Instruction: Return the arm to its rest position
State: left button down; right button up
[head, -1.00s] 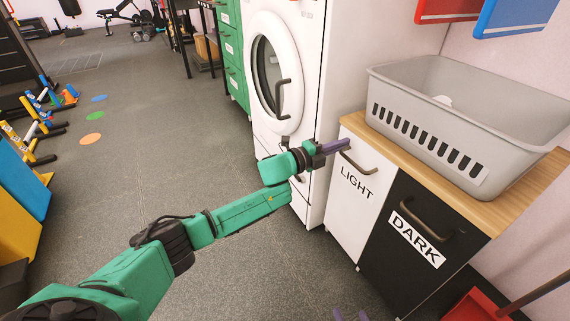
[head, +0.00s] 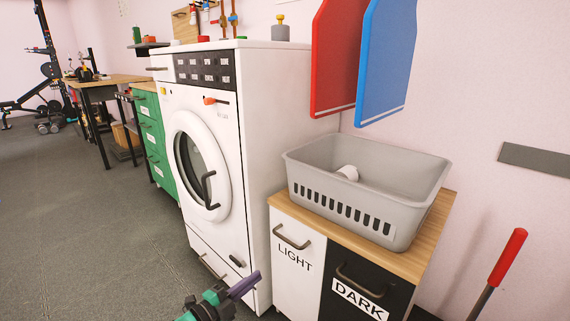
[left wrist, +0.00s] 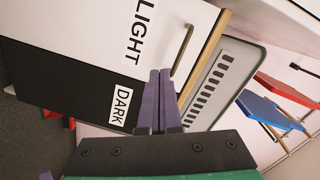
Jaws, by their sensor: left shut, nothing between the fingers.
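My left gripper (head: 244,286) is at the bottom of the head view, in front of the washing machine's lower right corner and left of the LIGHT hamper door. Its purple fingers are closed together with nothing between them. The closed fingers also show in the left wrist view (left wrist: 160,92), pointing toward the cabinet with the LIGHT (left wrist: 141,32) and DARK labels. The rest of my left arm is mostly below the head view. My right gripper is not in view.
The white washing machine (head: 262,150) has its round door shut. A grey basket (head: 410,222) with a white item (head: 348,172) inside stands on the wooden-topped cabinet (head: 436,225). Red (head: 335,60) and blue (head: 388,60) boards hang above. Open floor (head: 70,220) lies to the left.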

pick_arm(q)
jog(key=s+d+f+n+g+y, duration=0.1)
jog(key=s+d+f+n+y, duration=0.15)
jog(key=s+f+n, duration=0.55)
jog(key=s+d+f+n+g+y, duration=0.25)
jog(key=s+f+n, duration=0.25)
jog(key=s+n, duration=0.65)
jog(key=s+a+r+g+y+p, duration=0.2)
jog(key=s+a+p, duration=0.8)
jog(key=p, duration=0.8)
jog(key=s+a+r+m+g+y+p, duration=0.1)
jog(key=s+a+r+g+y+p, duration=0.1)
jog(key=s+a+g+p, duration=0.5)
jog(key=s+a+y+p, duration=0.1)
jog(key=s+p, duration=0.5)
jog(key=p, duration=0.6)
jog(key=shift+s+a+y, duration=0.4)
jog(key=shift+a, duration=0.45)
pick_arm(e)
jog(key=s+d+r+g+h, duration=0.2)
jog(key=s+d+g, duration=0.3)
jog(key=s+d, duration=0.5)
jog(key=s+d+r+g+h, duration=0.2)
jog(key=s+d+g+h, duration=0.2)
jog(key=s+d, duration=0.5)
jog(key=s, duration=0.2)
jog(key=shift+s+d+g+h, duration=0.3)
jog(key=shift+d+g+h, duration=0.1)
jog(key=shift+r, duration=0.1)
